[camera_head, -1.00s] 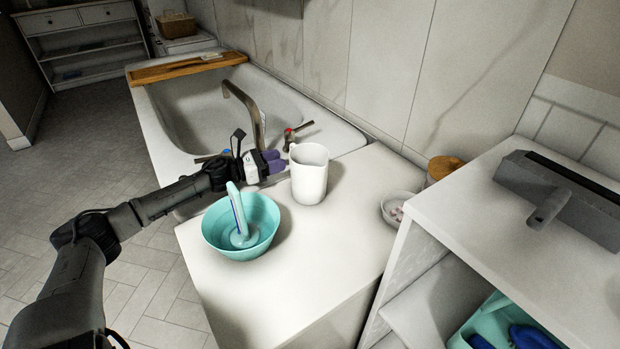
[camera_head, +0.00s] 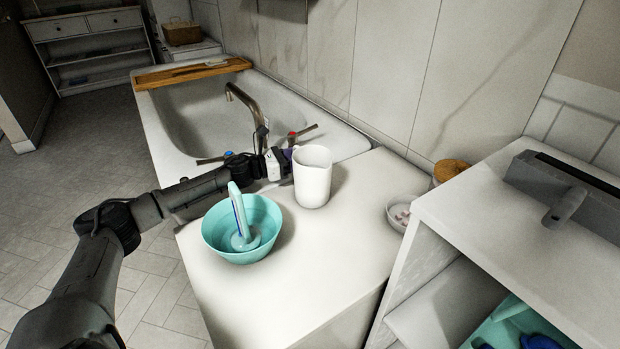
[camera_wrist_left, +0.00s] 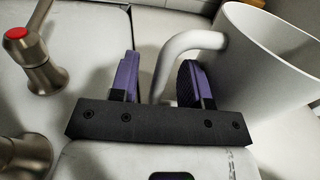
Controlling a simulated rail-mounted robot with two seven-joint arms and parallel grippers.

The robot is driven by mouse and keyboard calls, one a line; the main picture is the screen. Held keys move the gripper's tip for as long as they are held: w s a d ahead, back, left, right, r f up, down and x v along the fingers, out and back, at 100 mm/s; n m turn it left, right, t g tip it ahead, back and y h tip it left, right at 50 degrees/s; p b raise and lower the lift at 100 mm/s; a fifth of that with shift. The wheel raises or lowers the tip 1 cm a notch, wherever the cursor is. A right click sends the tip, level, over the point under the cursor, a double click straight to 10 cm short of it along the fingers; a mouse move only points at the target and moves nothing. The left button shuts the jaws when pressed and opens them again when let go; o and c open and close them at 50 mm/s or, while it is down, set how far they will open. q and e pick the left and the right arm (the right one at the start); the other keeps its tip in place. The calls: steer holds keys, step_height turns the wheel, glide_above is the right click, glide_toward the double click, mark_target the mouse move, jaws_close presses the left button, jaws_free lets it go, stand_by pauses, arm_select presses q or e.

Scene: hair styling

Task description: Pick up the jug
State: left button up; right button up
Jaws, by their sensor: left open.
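The white jug (camera_head: 312,180) stands upright on the white counter beside the bathtub. In the left wrist view the jug (camera_wrist_left: 265,65) fills the right side, with its curved handle (camera_wrist_left: 187,45) reaching left. My left gripper (camera_wrist_left: 158,80) is open, its two purple-padded fingers on either side of the lower part of the handle, without visibly clamping it. In the head view my left gripper (camera_head: 285,163) is at the jug's left side, its fingertips partly hidden by the jug. My right gripper is not in view.
A teal bowl (camera_head: 215,236) with a brush (camera_head: 239,215) in it stands on the counter (camera_head: 300,285) in front of the jug. The tub's faucet (camera_head: 246,110) and a red-marked tap (camera_head: 297,136) are behind. A small white dish (camera_head: 398,217) is to the right.

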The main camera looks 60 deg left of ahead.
arm_select(q)
steer(key=shift+c, duration=0.4)
jaws_close()
steer(key=shift+r, duration=0.1)
